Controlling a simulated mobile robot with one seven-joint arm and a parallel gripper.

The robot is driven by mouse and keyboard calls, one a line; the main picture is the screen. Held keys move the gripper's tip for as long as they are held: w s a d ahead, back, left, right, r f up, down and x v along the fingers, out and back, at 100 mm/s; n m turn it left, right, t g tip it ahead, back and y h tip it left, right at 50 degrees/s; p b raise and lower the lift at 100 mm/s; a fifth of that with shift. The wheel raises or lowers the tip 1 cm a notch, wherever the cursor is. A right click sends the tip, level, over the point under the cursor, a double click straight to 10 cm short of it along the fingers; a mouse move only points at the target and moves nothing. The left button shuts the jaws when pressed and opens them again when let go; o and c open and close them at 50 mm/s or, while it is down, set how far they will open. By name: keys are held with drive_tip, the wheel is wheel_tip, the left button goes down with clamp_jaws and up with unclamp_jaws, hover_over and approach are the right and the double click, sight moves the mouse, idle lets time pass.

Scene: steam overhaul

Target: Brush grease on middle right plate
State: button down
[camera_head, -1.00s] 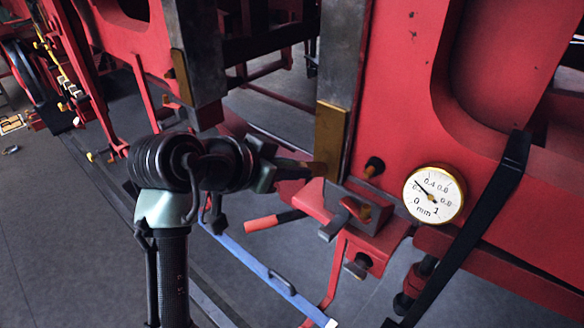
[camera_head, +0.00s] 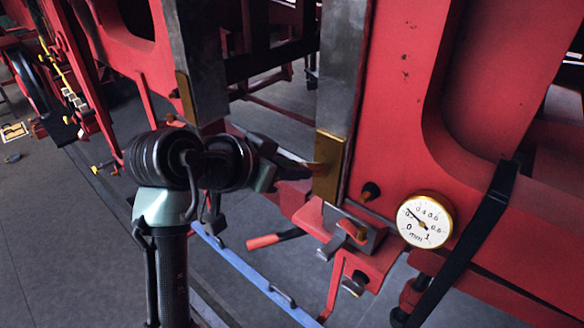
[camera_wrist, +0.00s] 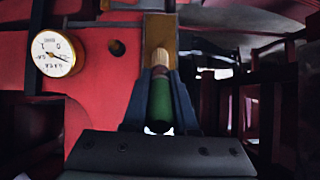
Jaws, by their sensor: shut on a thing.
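My gripper (camera_head: 282,164) is shut on a grease brush (camera_wrist: 160,102); the wrist view shows its green handle and pale bristles between the dark fingers (camera_wrist: 160,98). The bristle end overlaps the brass plate (camera_head: 328,180) on the right-hand frame leg, about mid-height of the plate; it looks touching, but exact contact is hard to tell. This plate also shows behind the bristles in the wrist view (camera_wrist: 160,28). Another brass plate (camera_head: 186,97) is on the left leg's edge. I cannot see grease clearly on either plate.
A dial gauge (camera_head: 425,222) sits right of the plate, above a red bracket (camera_head: 370,262) with bolts. A black strap (camera_head: 470,245) hangs further right. A red-handled tool (camera_head: 268,241) and a blue bar (camera_head: 250,272) lie below my arm. The grey floor at left is mostly clear.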

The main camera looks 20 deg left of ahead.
drive_tip(key=shift+w+r+p, duration=0.1)
drive_tip(key=shift+r+p, duration=2.2)
drive_tip(key=shift+r, duration=1.35)
drive_tip(key=shift+w+f+b, duration=0.1)
drive_tip(key=shift+f+b, duration=0.25)
drive_tip(key=shift+f, duration=0.1)
drive_tip(key=shift+s+f+b, duration=0.2)
drive_tip(key=shift+f+b, duration=0.65)
drive_tip(key=shift+f, duration=0.3)
drive_tip(key=shift+w+f+b, duration=0.15)
drive_tip(key=shift+f+b, duration=0.15)
drive_tip(key=shift+f, duration=0.15)
wheel_tip(320, 180, down, 12)
drive_tip(key=b, duration=0.8)
drive_tip(key=shift+r, duration=0.2)
drive_tip(key=s+a, duration=0.2)
drive_tip(key=s, duration=0.4)
drive_tip(key=shift+p, duration=0.35)
